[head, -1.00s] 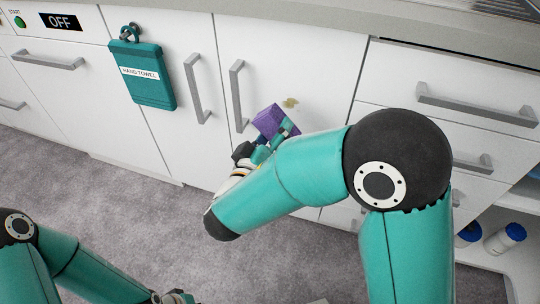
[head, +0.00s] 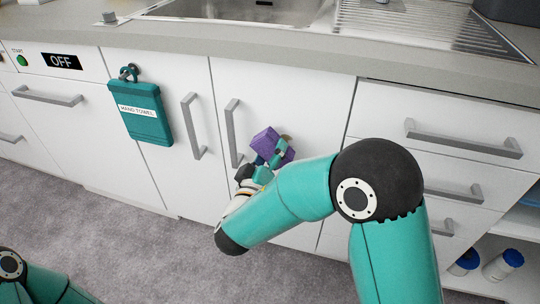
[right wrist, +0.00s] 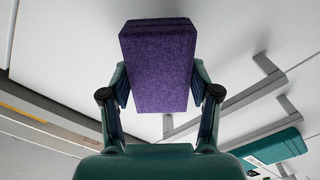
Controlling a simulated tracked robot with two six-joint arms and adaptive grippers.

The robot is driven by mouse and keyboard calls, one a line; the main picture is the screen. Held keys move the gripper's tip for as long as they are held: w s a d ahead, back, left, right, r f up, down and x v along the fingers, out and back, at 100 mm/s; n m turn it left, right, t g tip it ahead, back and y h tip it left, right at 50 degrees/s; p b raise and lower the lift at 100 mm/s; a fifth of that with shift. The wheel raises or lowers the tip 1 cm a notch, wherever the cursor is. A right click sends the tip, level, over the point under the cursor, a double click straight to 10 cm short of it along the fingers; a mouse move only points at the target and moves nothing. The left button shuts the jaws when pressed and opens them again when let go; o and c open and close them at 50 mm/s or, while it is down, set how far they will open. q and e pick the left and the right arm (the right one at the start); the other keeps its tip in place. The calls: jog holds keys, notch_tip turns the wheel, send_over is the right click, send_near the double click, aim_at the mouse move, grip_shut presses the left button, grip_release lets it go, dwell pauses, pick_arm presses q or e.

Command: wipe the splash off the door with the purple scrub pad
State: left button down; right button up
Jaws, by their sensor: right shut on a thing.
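The purple scrub pad (head: 266,141) is a block held between the fingers of my right gripper (head: 272,155), in front of the white cabinet door (head: 312,100) under the sink. In the right wrist view the pad (right wrist: 160,68) sits between both fingers. A small brownish part of the splash (head: 287,138) shows at the pad's right edge; the pad and gripper hide the rest. I cannot tell whether the pad touches the door. My left gripper is out of view; only part of my left arm shows at lower left.
The grey door handle (head: 233,133) stands just left of the pad. A teal hand towel (head: 148,124) hangs on the door further left. The countertop (head: 285,56) and sink (head: 250,10) are above. Drawer handles (head: 465,139) stick out at right.

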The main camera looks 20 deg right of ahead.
aim_at(287, 158)
jog(key=shift+b+x, duration=0.6)
jog(key=shift+x, duration=0.5)
dwell(0.6)
jog(key=shift+d, duration=0.1)
jog(key=shift+s+d+f+b, duration=0.2)
jog(key=shift+s+d+b, duration=0.5)
jog(key=shift+b, duration=0.4)
jog(key=shift+s+d+r+b, duration=0.15)
jog(key=shift+s+d+b, duration=0.3)
jog(key=shift+d+b, duration=0.3)
jog(key=shift+w+d+b, duration=0.15)
jog(key=shift+b, duration=0.45)
jog(key=shift+w+a+b, duration=0.45)
jog(key=shift+w+a, duration=0.05)
jog(key=shift+a, duration=0.35)
jog(key=shift+w+a+b, duration=0.45)
jog(key=shift+w+a, duration=0.1)
jog(key=shift+a, duration=0.3)
